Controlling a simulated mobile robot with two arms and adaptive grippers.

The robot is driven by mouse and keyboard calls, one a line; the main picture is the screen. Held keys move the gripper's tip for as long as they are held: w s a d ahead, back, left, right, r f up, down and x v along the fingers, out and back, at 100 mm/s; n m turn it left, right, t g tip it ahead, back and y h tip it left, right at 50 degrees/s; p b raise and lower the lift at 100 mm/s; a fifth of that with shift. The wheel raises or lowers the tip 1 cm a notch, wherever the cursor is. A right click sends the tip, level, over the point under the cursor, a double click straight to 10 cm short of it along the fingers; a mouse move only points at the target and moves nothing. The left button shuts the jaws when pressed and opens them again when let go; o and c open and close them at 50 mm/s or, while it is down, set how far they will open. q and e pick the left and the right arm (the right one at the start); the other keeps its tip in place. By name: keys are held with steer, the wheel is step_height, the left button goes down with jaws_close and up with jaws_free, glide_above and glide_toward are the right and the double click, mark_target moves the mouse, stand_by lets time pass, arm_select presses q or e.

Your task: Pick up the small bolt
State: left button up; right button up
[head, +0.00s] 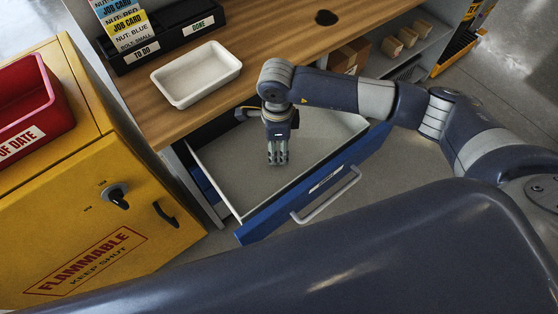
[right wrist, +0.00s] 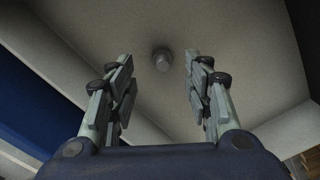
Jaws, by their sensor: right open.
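The small bolt (right wrist: 162,60) is a grey metal piece with a round head, lying on the light floor of the open drawer. In the right wrist view it lies beyond the fingertips, between the two fingers in the picture. My right gripper (right wrist: 158,72) is open and empty, with a finger on each side. In the head view my right gripper (head: 277,158) points down into the blue-fronted drawer (head: 318,190). The bolt cannot be made out in the head view. My left gripper is not in view.
A white tray (head: 196,74) stands on the wooden workbench (head: 262,32), near a black card holder (head: 165,48) with job cards. A yellow flammables cabinet (head: 98,215) with a red bin (head: 28,110) is at the left. Drawer walls surround my right gripper.

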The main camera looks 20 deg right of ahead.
mark_target(279, 155)
steer(key=shift+w+d+f, duration=0.1)
steer(key=shift+f, duration=0.7)
step_height(279, 155, down, 4)
steer(key=b, duration=0.2)
steer(key=shift+d+f+b, duration=0.1)
steer(key=shift+d+b, duration=0.05)
steer(key=shift+b, duration=0.25)
jaws_close()
